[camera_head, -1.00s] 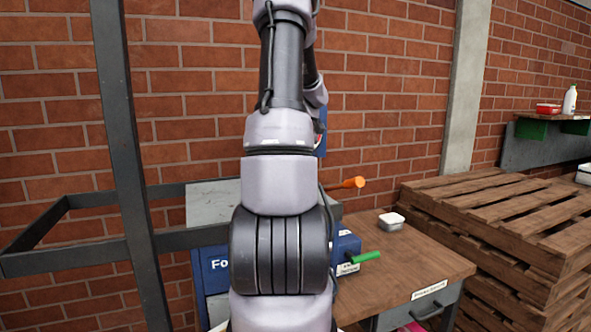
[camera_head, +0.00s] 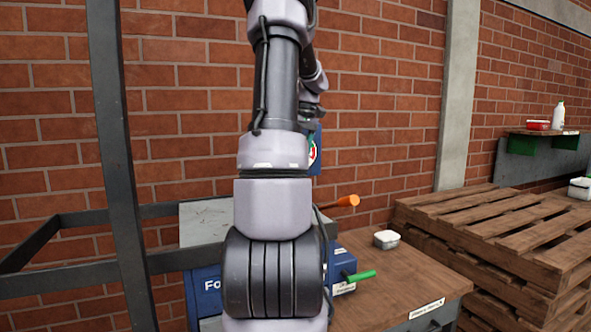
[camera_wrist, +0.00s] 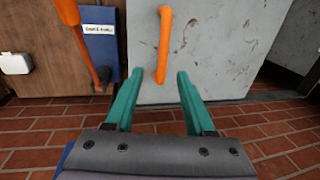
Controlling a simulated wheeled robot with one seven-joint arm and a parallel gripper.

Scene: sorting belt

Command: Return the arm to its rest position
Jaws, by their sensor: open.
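My arm rises through the middle of the head view and hides part of the workbench behind it. My gripper (camera_wrist: 155,82) shows in the wrist view with its two teal fingers apart and nothing between them. An orange handle (camera_wrist: 164,45) on a grey panel (camera_wrist: 210,50) lies beyond the fingertips in that view. I cannot tell how far it is from the fingers. In the head view the gripper itself cannot be made out.
A wooden workbench (camera_head: 410,275) bears a small white-topped tin (camera_head: 386,239) and a blue box with a green handle (camera_head: 361,275). Stacked pallets (camera_head: 500,230) stand at the right. A dark metal post (camera_head: 118,170) stands left of my arm. A shelf (camera_head: 545,132) holds a red container and white bottle.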

